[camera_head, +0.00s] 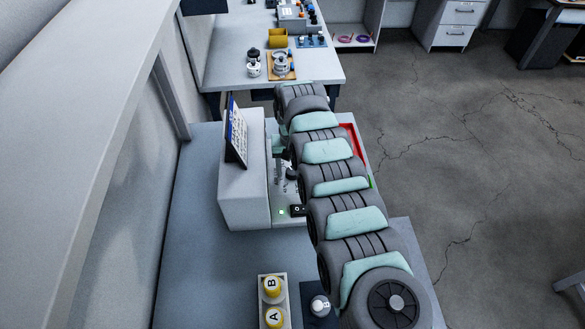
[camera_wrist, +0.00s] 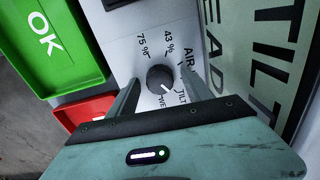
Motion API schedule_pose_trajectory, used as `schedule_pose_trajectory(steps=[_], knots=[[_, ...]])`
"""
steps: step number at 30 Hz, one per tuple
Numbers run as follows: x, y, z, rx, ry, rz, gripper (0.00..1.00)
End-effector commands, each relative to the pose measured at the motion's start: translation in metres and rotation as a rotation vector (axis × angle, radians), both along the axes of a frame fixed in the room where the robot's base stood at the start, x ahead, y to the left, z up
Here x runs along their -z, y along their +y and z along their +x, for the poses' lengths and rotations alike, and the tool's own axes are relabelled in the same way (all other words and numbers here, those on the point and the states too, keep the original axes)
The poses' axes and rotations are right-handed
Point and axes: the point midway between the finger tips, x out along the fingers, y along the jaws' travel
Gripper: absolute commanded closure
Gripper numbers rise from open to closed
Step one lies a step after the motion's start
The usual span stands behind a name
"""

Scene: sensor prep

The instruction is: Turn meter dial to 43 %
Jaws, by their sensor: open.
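The meter dial (camera_wrist: 161,79) is a round black knob with a white pointer mark on a light grey panel in the wrist view. Its mark appears to point to the lower right, away from the "43 %" label (camera_wrist: 169,42) above it. The "75 %" label (camera_wrist: 143,46) is at upper left. My gripper (camera_wrist: 161,74) is open, with one finger on each side of the dial; I cannot tell whether either finger touches it. Further labels at lower right are partly hidden by a finger. In the head view my arm covers much of the panel.
A green OK bin (camera_wrist: 45,38) and a red bin (camera_wrist: 84,109) stand left of the panel in the wrist view. In the head view, a white housing (camera_head: 243,190) with a tilted screen (camera_head: 236,135) stands beside my arm. A tray (camera_head: 289,290) holds yellow-topped A and B items.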

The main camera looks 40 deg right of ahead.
Motion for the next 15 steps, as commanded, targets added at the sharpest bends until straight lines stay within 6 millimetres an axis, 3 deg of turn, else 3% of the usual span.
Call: schedule_pose_trajectory(steps=[2,15], knots=[[-0.0002,0.0000,-0.0001,0.000,0.000,0.000,0.42],[-0.0001,0.0000,-0.0003,0.000,0.001,0.001,0.78]])
